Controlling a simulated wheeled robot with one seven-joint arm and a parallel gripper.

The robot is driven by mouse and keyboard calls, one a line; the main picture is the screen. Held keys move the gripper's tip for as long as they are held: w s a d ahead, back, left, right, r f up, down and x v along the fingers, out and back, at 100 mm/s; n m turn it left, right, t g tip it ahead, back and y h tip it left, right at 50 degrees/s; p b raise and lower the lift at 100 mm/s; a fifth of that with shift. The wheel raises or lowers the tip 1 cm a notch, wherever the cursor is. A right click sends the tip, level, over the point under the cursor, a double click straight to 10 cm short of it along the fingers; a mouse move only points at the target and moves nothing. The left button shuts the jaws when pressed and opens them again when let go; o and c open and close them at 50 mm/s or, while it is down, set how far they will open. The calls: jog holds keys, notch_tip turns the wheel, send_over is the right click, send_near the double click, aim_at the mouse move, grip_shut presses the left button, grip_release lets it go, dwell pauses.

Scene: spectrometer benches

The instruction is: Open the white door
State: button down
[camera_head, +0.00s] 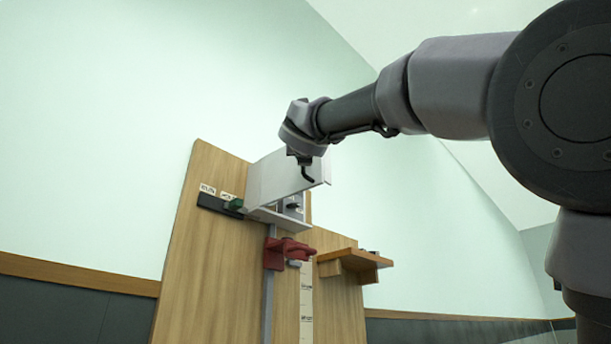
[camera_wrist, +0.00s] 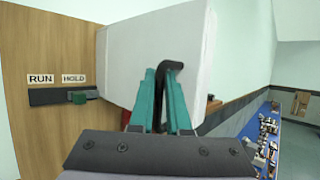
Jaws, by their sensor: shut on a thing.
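The white door (camera_head: 275,178) is a pale panel on a small white box mounted high on a wooden board. In the head view it stands swung out from the box, and part of the inside shows below it. In the wrist view the white door (camera_wrist: 150,60) fills the upper middle. Its black bent handle (camera_wrist: 172,66) rises between the teal fingers of my gripper (camera_wrist: 162,80), which is shut on it. In the head view the handle (camera_head: 308,175) shows just below my gripper (camera_head: 304,161). The door's hinge is hidden.
A dark slider with a green knob (camera_head: 234,204) sits left of the box, by RUN and HOLD labels (camera_wrist: 58,78). A red clamp (camera_head: 287,252) is below on a grey rail. A wooden shelf (camera_head: 362,259) juts out at right. Open room lies right of the door.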

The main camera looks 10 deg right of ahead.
jog(key=shift+s+r, duration=0.1)
jog(key=shift+r, duration=0.05)
jog(key=c, duration=0.9)
grip_release()
jog(key=v, duration=1)
jog(key=shift+s+f, duration=0.15)
jog(key=shift+f, duration=0.15)
